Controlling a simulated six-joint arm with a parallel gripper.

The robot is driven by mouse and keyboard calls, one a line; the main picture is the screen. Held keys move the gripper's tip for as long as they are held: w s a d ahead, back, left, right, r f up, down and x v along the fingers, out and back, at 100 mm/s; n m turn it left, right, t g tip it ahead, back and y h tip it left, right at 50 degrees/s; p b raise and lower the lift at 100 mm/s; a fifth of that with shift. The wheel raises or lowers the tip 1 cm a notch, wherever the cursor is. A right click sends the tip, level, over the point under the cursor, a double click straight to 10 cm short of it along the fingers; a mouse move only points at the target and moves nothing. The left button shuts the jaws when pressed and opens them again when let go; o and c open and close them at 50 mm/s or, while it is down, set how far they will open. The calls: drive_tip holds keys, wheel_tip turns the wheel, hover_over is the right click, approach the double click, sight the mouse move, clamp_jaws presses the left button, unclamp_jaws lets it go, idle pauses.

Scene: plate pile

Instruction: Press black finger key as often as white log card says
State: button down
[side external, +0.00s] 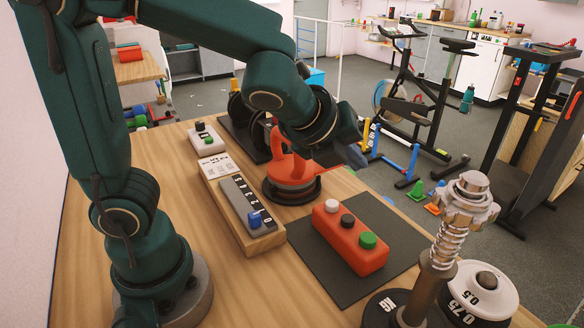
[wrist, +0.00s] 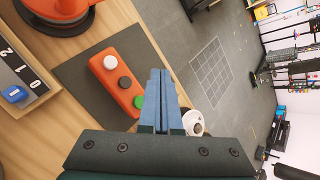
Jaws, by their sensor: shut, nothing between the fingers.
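The orange finger-key block (side external: 345,246) lies on a dark mat, with a white key (side external: 332,205), a black key (side external: 347,220) and a green key (side external: 368,240) in a row. In the wrist view the black key (wrist: 125,82) sits between the white and green ones. A white card (side external: 217,167) with dark print lies at the far end of a wooden board; its print is too small to read. My gripper (side external: 357,156) is shut and empty, above and behind the block in the side view. In the wrist view its blue fingertips (wrist: 160,74) are right of the black key, not visibly touching it.
A numbered scale (side external: 238,197) on the board has a blue slider (side external: 256,218) beside 0. An orange object on a black disc (side external: 291,183) stands close behind the block. A spring post (side external: 450,235) and weight plates (side external: 482,290) stand at the right.

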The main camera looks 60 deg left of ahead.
sight(345, 223)
drive_tip(key=shift+f, duration=4.45)
drive_tip(key=shift+f, duration=0.4)
drive_tip(key=shift+f, duration=0.65)
drive_tip(key=shift+r, duration=1.1)
drive_tip(key=shift+r, duration=2.5)
